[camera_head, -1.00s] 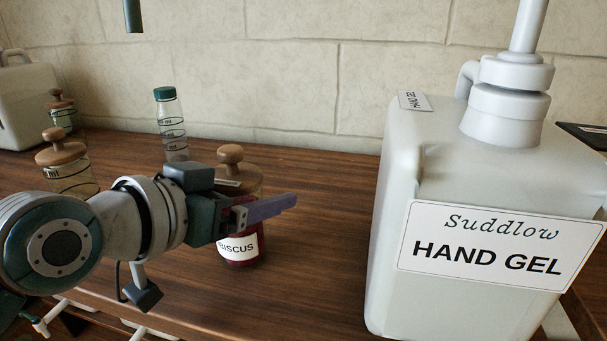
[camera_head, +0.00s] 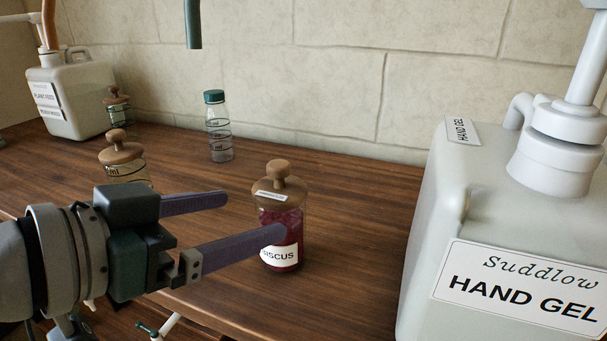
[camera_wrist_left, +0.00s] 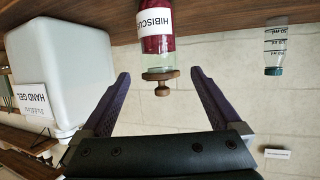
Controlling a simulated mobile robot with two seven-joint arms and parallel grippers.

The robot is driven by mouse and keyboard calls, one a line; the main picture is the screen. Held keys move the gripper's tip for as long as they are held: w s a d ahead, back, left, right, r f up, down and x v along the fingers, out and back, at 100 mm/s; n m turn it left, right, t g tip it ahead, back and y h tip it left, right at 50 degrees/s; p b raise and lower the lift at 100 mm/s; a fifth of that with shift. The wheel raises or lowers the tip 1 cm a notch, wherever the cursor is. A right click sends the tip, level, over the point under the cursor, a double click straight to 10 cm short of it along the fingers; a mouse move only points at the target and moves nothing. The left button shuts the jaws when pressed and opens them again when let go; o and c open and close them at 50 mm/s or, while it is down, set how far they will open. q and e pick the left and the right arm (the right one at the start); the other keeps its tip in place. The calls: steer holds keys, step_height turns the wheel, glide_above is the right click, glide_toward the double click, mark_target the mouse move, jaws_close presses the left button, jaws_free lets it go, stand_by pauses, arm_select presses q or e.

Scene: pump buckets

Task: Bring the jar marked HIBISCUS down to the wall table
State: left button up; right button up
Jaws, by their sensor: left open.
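The HIBISCUS jar (camera_head: 289,225) is glass with dark red contents, a brown knobbed lid and a white label. It stands upright on the brown wooden surface (camera_head: 345,215). In the left wrist view the jar (camera_wrist_left: 157,40) appears upside down, its label reading HIBISCUS. My left gripper (camera_head: 255,214) is open at the jar's left side. My right gripper is out of view.
A large white HAND GEL container (camera_head: 480,225) stands close on the right. A green-capped bottle (camera_head: 220,130), two wooden-lidded jars (camera_head: 124,160) (camera_head: 118,105) and another white container (camera_head: 75,95) stand left and behind. Wood between the jar and the stone wall is clear.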

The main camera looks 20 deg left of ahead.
arm_select(q)
steer(key=shift+s+a+r, duration=0.15)
steer(key=shift+s, duration=0.3)
steer(key=s+f+g+y, duration=0.1)
steer(key=s+f+g, duration=0.1)
steer(key=s, duration=0.3)
steer(key=s+f+n+g+y, duration=0.1)
steer(key=s+f+g+y, duration=0.1)
steer(key=s, duration=0.4)
steer(key=s+f+g+y, duration=0.1)
steer(key=s+f+g, duration=0.3)
steer(key=s+g, duration=0.1)
steer(key=shift+s+a+f+n+g, duration=0.15)
steer(key=shift+s+a+n+g, duration=0.15)
steer(key=shift+s+a+n, duration=0.15)
